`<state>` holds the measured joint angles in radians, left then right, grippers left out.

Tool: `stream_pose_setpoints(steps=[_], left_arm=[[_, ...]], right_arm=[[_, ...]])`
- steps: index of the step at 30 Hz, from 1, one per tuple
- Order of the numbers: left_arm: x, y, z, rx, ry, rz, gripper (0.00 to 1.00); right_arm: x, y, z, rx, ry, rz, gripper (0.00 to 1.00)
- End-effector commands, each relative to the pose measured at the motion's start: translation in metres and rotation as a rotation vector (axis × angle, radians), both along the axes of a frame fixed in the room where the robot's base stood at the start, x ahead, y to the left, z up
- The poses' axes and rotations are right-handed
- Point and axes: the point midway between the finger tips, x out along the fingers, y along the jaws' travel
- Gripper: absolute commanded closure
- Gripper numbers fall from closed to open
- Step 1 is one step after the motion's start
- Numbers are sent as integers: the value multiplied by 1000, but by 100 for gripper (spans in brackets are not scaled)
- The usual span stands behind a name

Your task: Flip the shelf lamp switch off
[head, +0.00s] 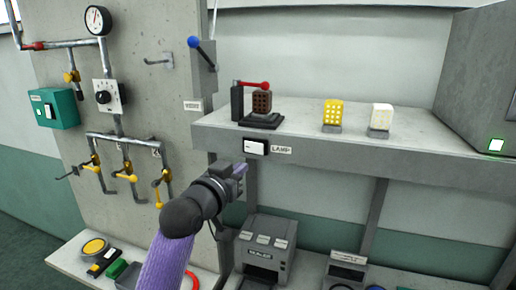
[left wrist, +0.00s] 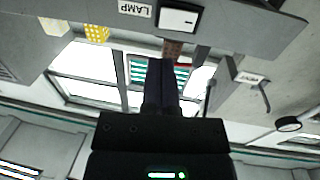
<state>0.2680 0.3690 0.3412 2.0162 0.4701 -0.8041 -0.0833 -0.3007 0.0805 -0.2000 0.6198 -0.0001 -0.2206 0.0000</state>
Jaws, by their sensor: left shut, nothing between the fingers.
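The shelf lamp switch (head: 256,147) is a white rocker in a dark frame on the shelf's front edge, left of a LAMP label (head: 281,150). In the left wrist view the switch (left wrist: 178,20) shows upside down beside the label (left wrist: 135,9). My left gripper (head: 240,169) is shut and empty, just below and left of the switch in the head view. In the left wrist view its closed fingers (left wrist: 161,75) point toward the switch with a visible gap. I cannot tell which way the rocker is set. My right gripper is not in view.
The grey shelf (head: 345,148) holds a dark press with a red lever (head: 252,85), a yellow block (head: 333,112) and a pale block (head: 381,117). A blue-knobbed lever (head: 194,42) stands left of it. A sealer machine (head: 264,250) sits below.

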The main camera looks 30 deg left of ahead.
Motion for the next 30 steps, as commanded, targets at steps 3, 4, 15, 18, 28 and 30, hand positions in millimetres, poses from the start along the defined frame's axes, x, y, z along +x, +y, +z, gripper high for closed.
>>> stream_pose_setpoints(steps=[3, 4, 15, 18, 28, 30], left_arm=[[26, 2, 4, -3, 1, 0, 100], [33, 3, 4, -3, 1, 0, 100], [85, 8, 1, -1, 0, -1, 100], [88, 8, 0, 1, -1, 0, 100], [90, 9, -2, 2, -1, -5, 100], [96, 11, -5, 3, -3, -17, 100]], right_arm=[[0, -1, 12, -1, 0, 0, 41], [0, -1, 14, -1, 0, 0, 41], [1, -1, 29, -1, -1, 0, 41], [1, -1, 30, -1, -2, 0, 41], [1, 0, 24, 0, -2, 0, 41], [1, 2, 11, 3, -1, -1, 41]])
